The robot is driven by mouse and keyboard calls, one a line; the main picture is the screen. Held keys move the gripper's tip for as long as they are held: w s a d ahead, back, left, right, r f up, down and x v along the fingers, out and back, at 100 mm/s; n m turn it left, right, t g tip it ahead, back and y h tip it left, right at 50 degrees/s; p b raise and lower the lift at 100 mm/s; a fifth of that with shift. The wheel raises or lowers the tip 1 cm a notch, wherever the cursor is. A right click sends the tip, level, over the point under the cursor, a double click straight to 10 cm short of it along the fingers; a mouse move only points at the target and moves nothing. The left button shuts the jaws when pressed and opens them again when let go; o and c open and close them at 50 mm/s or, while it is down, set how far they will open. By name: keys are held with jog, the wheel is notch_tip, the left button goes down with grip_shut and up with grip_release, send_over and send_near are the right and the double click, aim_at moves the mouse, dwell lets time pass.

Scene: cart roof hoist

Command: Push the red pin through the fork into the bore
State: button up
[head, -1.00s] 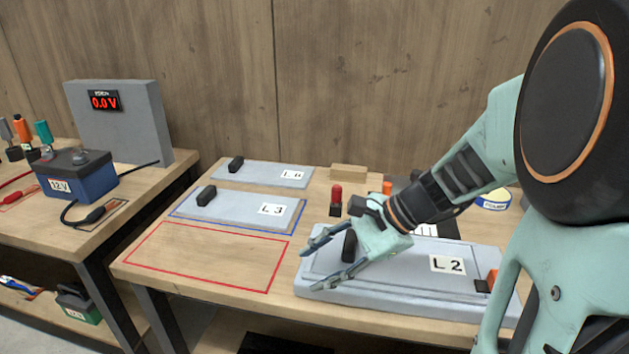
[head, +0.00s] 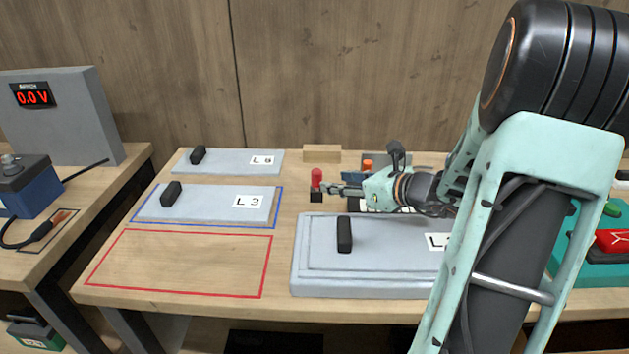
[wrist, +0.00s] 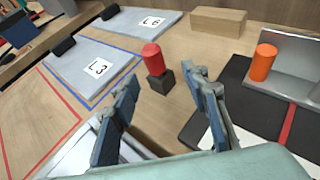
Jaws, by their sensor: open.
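The red pin (head: 316,178) stands upright in a small black block (head: 316,196) on the table, left of my gripper. In the wrist view the red pin (wrist: 152,58) and its block (wrist: 160,80) lie ahead, beyond and between my fingertips. My gripper (head: 325,190) is open and empty, its fingers level and pointing left at the pin and block. The gripper also shows in the wrist view (wrist: 162,85). An orange cylinder (wrist: 263,62) stands by a grey bracket (wrist: 295,70) at the right. I cannot make out the fork or the bore.
Panel L2 (head: 320,285) lies in front of my gripper. Panels L3 (head: 215,200) and L6 (head: 225,160) lie to the left. A wooden block (head: 322,153) sits behind the pin. The red outlined area (head: 180,265) is bare.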

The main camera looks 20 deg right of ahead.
aim_at(317, 181)
jog(key=shift+x, duration=1.2)
jog(key=x, duration=0.2)
jog(key=b+x, duration=0.1)
jog(key=x, duration=0.2)
jog(key=shift+s+a+f, duration=0.1)
jog(key=shift+s+a, duration=0.15)
jog(key=shift+a, duration=0.15)
jog(key=shift+w+a+f, duration=0.1)
jog(key=shift+w, duration=0.3)
grip_shut()
